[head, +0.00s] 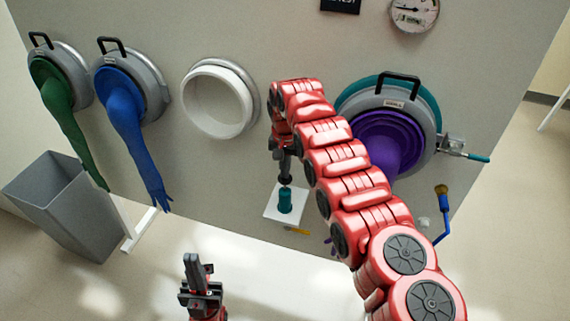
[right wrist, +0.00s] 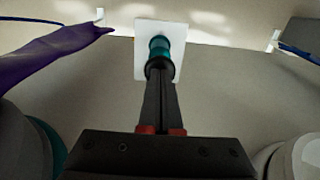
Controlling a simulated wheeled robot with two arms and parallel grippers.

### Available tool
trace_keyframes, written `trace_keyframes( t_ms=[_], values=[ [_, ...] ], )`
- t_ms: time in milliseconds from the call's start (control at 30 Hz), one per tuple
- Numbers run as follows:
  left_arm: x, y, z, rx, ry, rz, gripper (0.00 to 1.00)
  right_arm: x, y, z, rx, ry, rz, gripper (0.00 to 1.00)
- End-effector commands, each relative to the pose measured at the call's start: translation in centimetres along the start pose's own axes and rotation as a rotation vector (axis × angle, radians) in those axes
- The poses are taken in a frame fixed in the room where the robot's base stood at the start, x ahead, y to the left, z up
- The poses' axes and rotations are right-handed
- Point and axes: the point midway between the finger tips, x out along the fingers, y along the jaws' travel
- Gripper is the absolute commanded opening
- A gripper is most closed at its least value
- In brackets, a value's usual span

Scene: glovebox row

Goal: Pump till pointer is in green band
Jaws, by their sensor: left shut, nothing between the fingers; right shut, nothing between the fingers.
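The pump is a teal cylinder (head: 285,202) with a dark round top, upright on a white plate (head: 270,213) low on the wall. My right gripper (head: 285,173) is shut and empty, pointing down at the pump's top. In the right wrist view its fingertips (right wrist: 160,80) overlap the pump's dark top (right wrist: 160,64); I cannot tell whether they touch. The round white gauge (head: 413,14) is at the top right, cut by the picture edge; its pointer and green band are too small to read. My left gripper (head: 195,268) is shut and empty at the bottom, away from the pump.
Green (head: 60,110) and blue (head: 128,125) gloves hang from ports at left, beside an empty white port ring (head: 217,98). A purple glove port (head: 385,140) is partly behind my right arm. A grey bin (head: 65,205) stands at left. A brush (head: 442,205) hangs at right.

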Motion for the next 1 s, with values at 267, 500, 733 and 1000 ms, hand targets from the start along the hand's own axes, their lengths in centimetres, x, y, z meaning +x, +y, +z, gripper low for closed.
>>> trace_keyframes(
  t_ms=[267, 500, 733, 1000],
  values=[
    [-0.4, 0.0, 0.1, 0.000, 0.000, 0.000, 0.00, 0.4, 0.0, 0.0, 0.000, 0.001, 0.000, 0.00],
    [-3.5, 0.2, 0.6, 0.000, 0.000, 0.000, 0.00, 4.5, 0.0, 0.0, 0.001, -0.002, 0.000, 0.00],
    [-3.4, 0.2, 0.6, 0.000, 0.000, 0.000, 0.00, 4.8, 0.0, 0.0, 0.000, -0.003, 0.001, 0.00],
    [-3.5, 0.2, 0.6, 0.000, 0.000, 0.000, 0.00, 4.8, 0.1, 0.1, -0.001, -0.006, 0.002, 0.00]
  ],
)
